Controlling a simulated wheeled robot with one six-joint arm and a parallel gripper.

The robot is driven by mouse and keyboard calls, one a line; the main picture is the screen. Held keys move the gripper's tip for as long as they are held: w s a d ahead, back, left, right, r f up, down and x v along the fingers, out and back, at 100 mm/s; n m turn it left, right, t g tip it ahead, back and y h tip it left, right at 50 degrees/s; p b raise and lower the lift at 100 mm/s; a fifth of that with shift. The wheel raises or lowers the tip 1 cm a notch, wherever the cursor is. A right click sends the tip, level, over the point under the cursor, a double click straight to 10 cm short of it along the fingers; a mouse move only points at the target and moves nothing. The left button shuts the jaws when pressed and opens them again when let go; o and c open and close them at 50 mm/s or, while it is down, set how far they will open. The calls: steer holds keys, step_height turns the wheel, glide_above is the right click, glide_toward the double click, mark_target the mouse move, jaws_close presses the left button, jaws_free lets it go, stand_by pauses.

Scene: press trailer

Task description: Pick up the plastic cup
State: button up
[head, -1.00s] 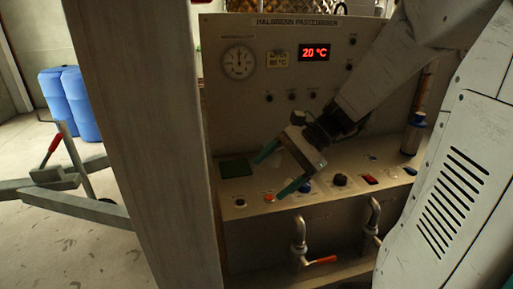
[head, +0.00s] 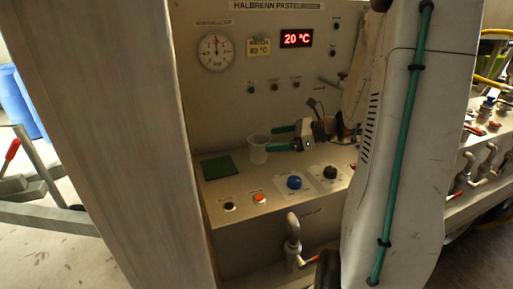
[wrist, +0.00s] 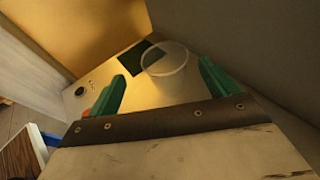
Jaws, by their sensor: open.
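The translucent plastic cup (head: 257,152) stands upright on the panel's ledge, just right of a dark green square pad (head: 218,167). My gripper (head: 271,138) is open and reaches in from the right, its green fingertips close to the cup's right side. In the wrist view the cup (wrist: 167,82) appears in the gap between the two green fingers, near their tips.
Blue (head: 294,182), orange (head: 259,198) and black (head: 330,172) controls sit on the ledge. The upright panel with a gauge (head: 216,52) and red display (head: 297,38) rises behind. A wide grey post (head: 110,130) stands left. A metal tap (head: 293,235) juts out below.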

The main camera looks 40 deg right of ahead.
mark_target(253, 140)
steer(key=shift+w+d+x, duration=0.1)
steer(key=shift+w+x, duration=0.05)
steer(key=shift+x, duration=1.8)
steer(key=shift+w+d+x, duration=0.1)
steer(key=shift+d+x, duration=0.05)
steer(key=shift+x, duration=1.85)
steer(key=shift+r, duration=0.15)
steer(key=c, duration=1.1)
